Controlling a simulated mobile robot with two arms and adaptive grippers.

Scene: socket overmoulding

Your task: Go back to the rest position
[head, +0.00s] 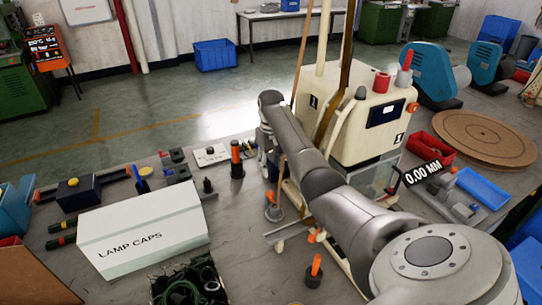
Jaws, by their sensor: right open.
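My right arm reaches in from the lower right across the bench (225,255). Its right gripper (268,160) points down in front of the cream machine (365,125), and it is small and partly hidden by the arm. The right gripper is open, and I see nothing held in it. An upright black and orange tool (237,160) stands on the bench just left of it. A grey round-based stand (274,212) is below it. My left gripper is not in view.
A white LAMP CAPS box (140,230) and a bin of dark rings (188,285) fill the front left. An orange-handled piece (314,270) stands near the front. A 0.00 MM gauge (423,173), red bin (430,148) and blue tray (482,187) lie right of the machine.

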